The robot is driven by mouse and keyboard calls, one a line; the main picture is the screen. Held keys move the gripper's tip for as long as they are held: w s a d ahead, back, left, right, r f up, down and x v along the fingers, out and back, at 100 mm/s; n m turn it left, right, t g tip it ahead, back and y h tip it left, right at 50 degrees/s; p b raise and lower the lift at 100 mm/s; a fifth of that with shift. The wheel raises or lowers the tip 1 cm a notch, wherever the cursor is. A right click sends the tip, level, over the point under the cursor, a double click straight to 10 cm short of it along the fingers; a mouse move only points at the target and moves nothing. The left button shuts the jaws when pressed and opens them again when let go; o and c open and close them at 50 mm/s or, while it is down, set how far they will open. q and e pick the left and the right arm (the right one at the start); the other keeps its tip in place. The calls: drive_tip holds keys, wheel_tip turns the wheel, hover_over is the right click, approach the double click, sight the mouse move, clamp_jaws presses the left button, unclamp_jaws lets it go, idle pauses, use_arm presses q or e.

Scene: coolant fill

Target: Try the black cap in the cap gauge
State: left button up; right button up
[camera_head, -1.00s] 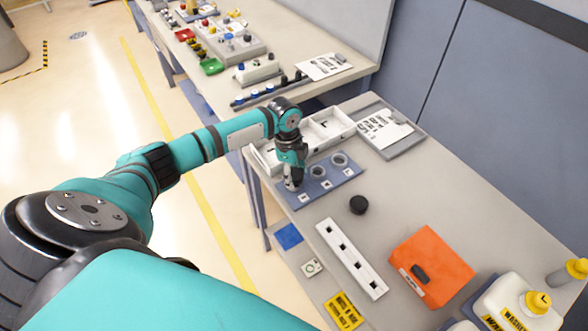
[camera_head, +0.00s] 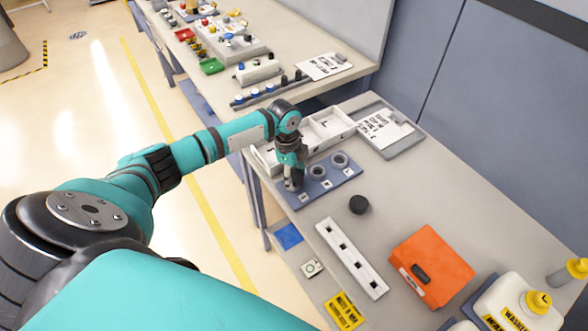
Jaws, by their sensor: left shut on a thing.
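The cap gauge, a blue-grey plate (camera_head: 336,183), lies on the near table with a row of ring seats and white labels. Two grey rings, a middle one (camera_head: 318,172) and a right one (camera_head: 339,160), show empty. My left gripper (camera_head: 293,186) points down at the left end of the plate, over the left seat, which it hides. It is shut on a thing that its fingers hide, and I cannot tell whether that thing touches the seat. A round black cap (camera_head: 358,204) lies on the table right of the plate. My right gripper is not in view.
A white divided tray (camera_head: 328,130) stands just behind the gauge. In front are a white slotted strip (camera_head: 352,259), an orange box (camera_head: 431,266) and a yellow label (camera_head: 343,310). A white washer jug (camera_head: 520,305) stands at the right. The table around the black cap is clear.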

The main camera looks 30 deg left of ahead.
use_arm(q)
drive_tip(key=shift+f+b, duration=0.45)
drive_tip(key=shift+f, duration=0.4)
drive_tip(key=o, duration=1)
drive_tip(key=shift+s+a+r, duration=0.1)
drive_tip(key=shift+a+r, duration=0.15)
drive_tip(key=shift+r, duration=1.75)
drive_tip(key=shift+a+r, duration=0.2)
drive_tip(key=shift+r, duration=1.8)
drive_tip(key=shift+s+a+r, duration=0.1)
drive_tip(key=shift+a+r, duration=0.15)
drive_tip(key=shift+r, duration=1.75)
drive_tip(key=shift+o, duration=0.3)
